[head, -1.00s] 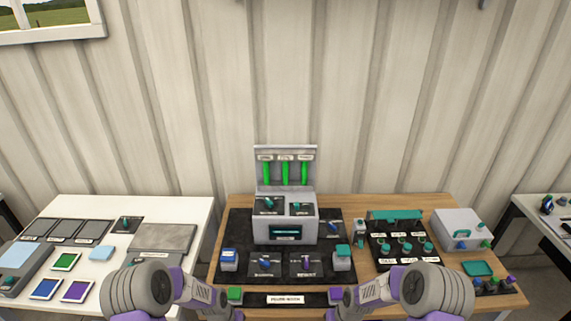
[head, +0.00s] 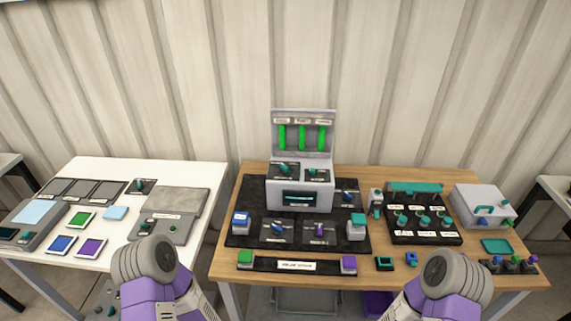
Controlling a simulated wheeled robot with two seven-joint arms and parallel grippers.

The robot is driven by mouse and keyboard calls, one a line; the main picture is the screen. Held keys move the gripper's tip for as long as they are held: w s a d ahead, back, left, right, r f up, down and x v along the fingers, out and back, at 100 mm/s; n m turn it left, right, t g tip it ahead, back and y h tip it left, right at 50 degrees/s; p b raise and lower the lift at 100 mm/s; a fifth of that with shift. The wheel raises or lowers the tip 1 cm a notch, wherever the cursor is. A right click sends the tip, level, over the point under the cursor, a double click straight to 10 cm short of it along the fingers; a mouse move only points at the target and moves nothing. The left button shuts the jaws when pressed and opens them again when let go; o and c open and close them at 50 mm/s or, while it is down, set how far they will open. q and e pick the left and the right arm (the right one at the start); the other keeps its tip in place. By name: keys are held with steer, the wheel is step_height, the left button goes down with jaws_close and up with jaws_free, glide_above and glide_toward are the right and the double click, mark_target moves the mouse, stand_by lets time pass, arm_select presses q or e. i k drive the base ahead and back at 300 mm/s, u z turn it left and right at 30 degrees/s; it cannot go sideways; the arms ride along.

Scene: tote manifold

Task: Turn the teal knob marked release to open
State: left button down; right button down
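Two teal knobs sit on dark plates on the grey console: one on the left (head: 285,169) and one on the right (head: 316,175). Each has a small label too blurred to read, so I cannot tell which knob is marked release. A dark window with a teal bar (head: 299,199) is in the console's front. Other teal knobs show on the white table, one at its back (head: 140,185). My forearms reach in at the bottom edge, left and right, short of the console. Both grippers are out of the picture.
Three green bars (head: 302,138) stand on the console's back panel. A blue knob (head: 277,228) and a purple knob (head: 320,230) sit on the black mat. A black rack (head: 425,238) with teal knobs and a grey box (head: 484,205) stand to the right.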

mark_target(284, 170)
steer(key=k, duration=0.65)
steer(key=u, duration=0.8)
steer(key=i, duration=1.2)
steer(key=z, duration=0.3)
